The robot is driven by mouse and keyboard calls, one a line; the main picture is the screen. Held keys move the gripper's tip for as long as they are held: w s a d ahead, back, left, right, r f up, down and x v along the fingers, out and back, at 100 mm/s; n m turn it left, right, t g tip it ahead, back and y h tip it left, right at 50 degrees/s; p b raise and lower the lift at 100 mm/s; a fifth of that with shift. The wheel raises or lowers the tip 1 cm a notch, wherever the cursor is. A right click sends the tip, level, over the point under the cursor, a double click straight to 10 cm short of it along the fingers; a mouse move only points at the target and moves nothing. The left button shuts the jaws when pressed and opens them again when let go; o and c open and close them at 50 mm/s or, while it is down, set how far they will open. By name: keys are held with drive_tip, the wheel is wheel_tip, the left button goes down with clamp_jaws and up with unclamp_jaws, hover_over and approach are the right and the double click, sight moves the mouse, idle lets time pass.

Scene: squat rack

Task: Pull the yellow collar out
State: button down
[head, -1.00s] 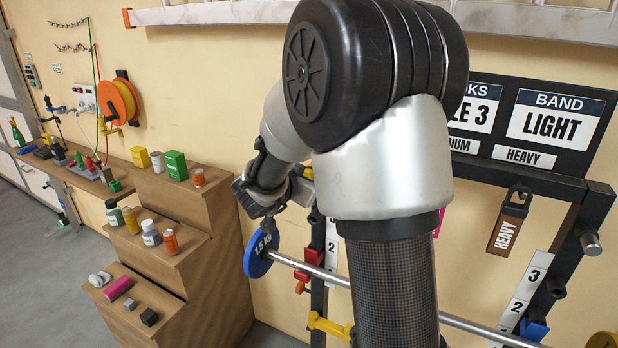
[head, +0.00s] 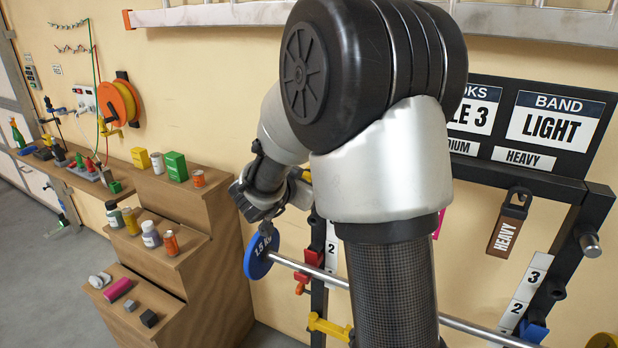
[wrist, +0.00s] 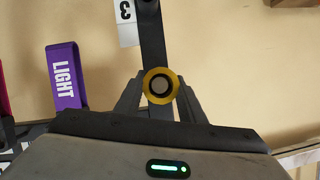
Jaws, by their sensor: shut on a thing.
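The yellow collar (wrist: 147,86) shows in the wrist view as a ring around a dark round centre. My gripper (wrist: 160,88) has one finger on each side of the ring and is shut on it. In the head view my gripper (head: 262,213) is just above the blue 1.5 kg plate (head: 261,256) at the left end of the steel bar (head: 310,270). I cannot make out the collar in the head view. The wrist view does not show clearly whether the bar's end is inside the ring.
A stepped wooden shelf (head: 205,285) with cans and bottles stands to the left. The rack has numbered uprights, red and yellow hooks, and a brown HEAVY band (head: 507,228). A purple LIGHT band (wrist: 64,76) hangs left in the wrist view. The wall is close behind.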

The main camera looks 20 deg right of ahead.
drive_tip(key=shift+s+a, duration=0.25)
drive_tip(key=shift+a, duration=0.1)
drive_tip(key=shift+s+a+p, duration=0.3)
drive_tip(key=shift+s+a, duration=0.5)
drive_tip(key=shift+a, duration=0.15)
drive_tip(key=shift+s+a+p, duration=0.25)
drive_tip(key=shift+s+a, duration=0.5)
drive_tip(key=shift+a, duration=0.2)
